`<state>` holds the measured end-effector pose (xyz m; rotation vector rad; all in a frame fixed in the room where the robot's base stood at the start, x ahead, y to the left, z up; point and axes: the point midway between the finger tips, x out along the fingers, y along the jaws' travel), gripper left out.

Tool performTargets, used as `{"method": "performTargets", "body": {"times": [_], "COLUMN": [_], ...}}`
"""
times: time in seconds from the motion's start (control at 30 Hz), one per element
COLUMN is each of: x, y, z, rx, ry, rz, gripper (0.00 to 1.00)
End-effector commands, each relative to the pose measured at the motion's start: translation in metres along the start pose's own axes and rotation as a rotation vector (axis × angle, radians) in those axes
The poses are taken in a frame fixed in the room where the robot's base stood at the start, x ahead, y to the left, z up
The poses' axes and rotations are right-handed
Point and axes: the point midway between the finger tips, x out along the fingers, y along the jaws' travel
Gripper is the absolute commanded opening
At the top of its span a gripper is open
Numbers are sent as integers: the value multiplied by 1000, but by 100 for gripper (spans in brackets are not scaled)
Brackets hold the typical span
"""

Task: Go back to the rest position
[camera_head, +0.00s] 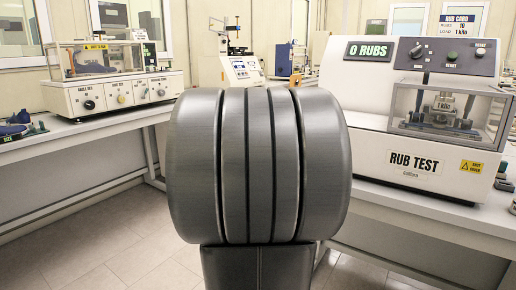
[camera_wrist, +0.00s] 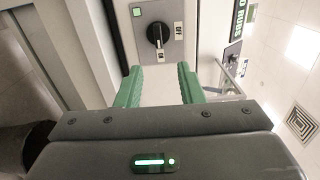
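My gripper (camera_wrist: 159,67) shows in the wrist view with its two green fingers apart and nothing between them. A black rotary knob (camera_wrist: 157,34) on a grey plate with small labels is just beyond the fingertips, apart from them. Its pointer is near the lower label. In the head view, a large grey rounded part of my own body fills the middle, and my gripper does not show there. The rub test machine (camera_head: 402,160) stands on the right bench, its display (camera_head: 368,50) reading 0 RUBS. A 1 kilo weight (camera_head: 443,104) sits inside its clear cover.
Another tester (camera_head: 112,95) with several knobs and a clear cover stands on the left bench. A blue shoe (camera_head: 18,118) is at its left. A white instrument (camera_head: 240,70) stands at the back. A rub card (camera_head: 459,18) hangs at upper right. Tiled floor shows between the benches.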

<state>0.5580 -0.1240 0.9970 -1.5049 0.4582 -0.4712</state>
Motion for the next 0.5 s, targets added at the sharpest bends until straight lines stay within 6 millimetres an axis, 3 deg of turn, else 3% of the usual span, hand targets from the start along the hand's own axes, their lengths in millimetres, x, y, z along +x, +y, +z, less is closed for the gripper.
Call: {"method": "performTargets", "body": {"times": [0.5], "x": [107], "y": [2], "z": [-1], "rx": [-1], "ry": [2], "rz": [2], "gripper": [35]}}
